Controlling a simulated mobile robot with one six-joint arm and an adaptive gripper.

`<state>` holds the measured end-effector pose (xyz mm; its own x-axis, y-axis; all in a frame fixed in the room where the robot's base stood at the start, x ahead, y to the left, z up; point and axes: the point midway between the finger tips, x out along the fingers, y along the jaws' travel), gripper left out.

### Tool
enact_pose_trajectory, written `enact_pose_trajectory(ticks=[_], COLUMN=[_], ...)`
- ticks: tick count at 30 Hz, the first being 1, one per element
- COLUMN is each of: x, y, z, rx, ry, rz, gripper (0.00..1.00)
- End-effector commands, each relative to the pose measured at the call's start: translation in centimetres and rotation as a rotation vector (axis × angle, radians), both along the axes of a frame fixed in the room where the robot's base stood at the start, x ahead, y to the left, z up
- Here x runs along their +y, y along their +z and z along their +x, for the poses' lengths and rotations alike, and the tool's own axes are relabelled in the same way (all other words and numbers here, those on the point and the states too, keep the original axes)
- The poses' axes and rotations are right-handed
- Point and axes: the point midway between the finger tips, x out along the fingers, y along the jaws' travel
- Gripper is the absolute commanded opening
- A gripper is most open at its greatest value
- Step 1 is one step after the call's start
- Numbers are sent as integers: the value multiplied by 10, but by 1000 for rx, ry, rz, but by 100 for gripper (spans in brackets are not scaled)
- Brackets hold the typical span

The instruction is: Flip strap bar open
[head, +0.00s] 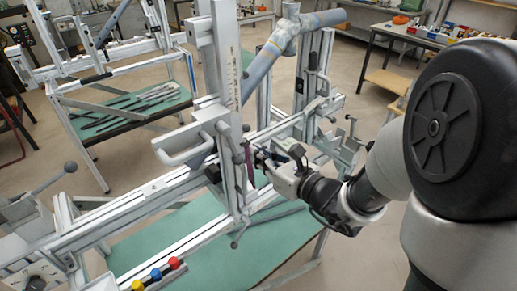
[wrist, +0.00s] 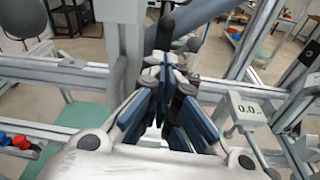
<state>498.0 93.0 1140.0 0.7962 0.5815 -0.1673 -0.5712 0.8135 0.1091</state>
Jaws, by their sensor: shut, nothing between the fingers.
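The frame jig (head: 130,205) is a silver aluminium frame with a tall upright post (head: 227,75), which also shows at the left of the fingers in the wrist view (wrist: 125,45). A narrow dark magenta strip (head: 249,165) hangs beside the post, close to my fingertips; I cannot tell if it is the strap bar or if they touch. My gripper (head: 262,160) is right of the post at rail height. In the wrist view its blue-padded fingers (wrist: 165,68) are together and empty. The fingers and post hide part of the area behind them.
A grey-blue tube (head: 262,68) slants up behind the post. A grey loop handle (head: 185,146) sticks out at left. Blue, yellow and red knobs (head: 156,275) sit low in front. A green shelf (head: 175,235) lies below.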

Motion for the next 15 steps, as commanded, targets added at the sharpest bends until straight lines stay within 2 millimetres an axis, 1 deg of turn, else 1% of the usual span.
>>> enact_pose_trajectory(ticks=[3,9,12,15], x=[16,35,40,44], y=[-5,-11,-12,-13], z=[19,46,55,59], rx=[-3,-2,-2,-1], ry=[6,3,1,1], rz=[-1,0,-1,-1], gripper=[0,0,0,0])
